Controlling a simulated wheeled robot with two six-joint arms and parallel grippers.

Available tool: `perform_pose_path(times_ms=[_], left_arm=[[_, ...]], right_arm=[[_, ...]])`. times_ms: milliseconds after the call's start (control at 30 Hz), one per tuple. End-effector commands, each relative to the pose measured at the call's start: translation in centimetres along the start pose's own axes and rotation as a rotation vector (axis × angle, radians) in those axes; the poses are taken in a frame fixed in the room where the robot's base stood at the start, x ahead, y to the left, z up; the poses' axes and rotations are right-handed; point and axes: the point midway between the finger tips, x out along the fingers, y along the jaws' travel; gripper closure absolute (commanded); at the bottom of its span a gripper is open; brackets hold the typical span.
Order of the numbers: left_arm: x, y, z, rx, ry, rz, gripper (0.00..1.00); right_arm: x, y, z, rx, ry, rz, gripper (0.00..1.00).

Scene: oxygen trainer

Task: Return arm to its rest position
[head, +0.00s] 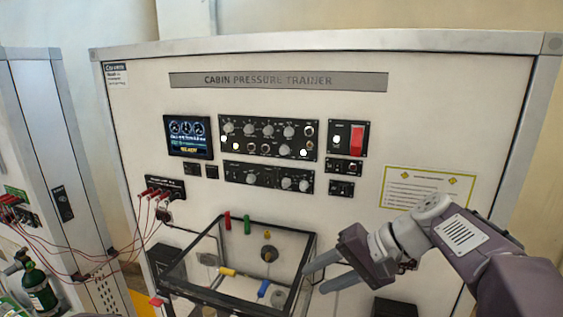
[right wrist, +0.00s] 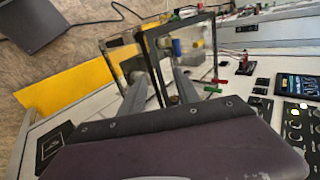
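My right gripper (head: 312,279) reaches in from the right in the head view, at the right side of a clear box with a black frame (head: 222,216). Its two grey fingers are apart, with nothing held between them. In the right wrist view my right gripper (right wrist: 160,92) also shows its fingers spread, with a dark frame post of the box (right wrist: 155,63) beyond and between them. I cannot tell whether a finger touches the box. My left gripper is in neither view.
The cabin pressure trainer panel (head: 350,75) stands upright behind, with a screen (head: 187,136), knobs and a red switch (head: 357,138). Red cables (head: 110,255) hang at left near a green cylinder (head: 39,287). A yellow floor patch (right wrist: 70,90) lies beside the cabinet.

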Motion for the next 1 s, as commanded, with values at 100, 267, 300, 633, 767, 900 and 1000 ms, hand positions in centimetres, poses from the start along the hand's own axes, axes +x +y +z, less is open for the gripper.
perform_pose_path(times_ms=[100,267,300,633,767,900,1000], left_arm=[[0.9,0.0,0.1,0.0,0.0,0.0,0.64],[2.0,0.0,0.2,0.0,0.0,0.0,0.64],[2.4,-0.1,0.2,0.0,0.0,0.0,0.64],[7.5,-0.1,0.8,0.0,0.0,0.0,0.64],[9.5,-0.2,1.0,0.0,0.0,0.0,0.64],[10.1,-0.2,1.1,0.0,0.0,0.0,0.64],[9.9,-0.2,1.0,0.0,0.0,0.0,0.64]], right_arm=[[1.7,2.5,0.1,0.016,0.005,0.053,0.61],[4.2,6.8,0.4,0.033,0.013,0.15,0.61],[5.0,8.2,0.5,0.036,0.016,0.182,0.61],[12.3,25.3,4.3,-0.081,0.012,0.569,0.61],[14.4,31.9,6.7,-0.232,-0.011,0.711,0.61],[15.0,34.4,7.9,-0.334,-0.025,0.763,0.61],[14.9,34.5,8.0,-0.347,-0.026,0.769,0.61]])
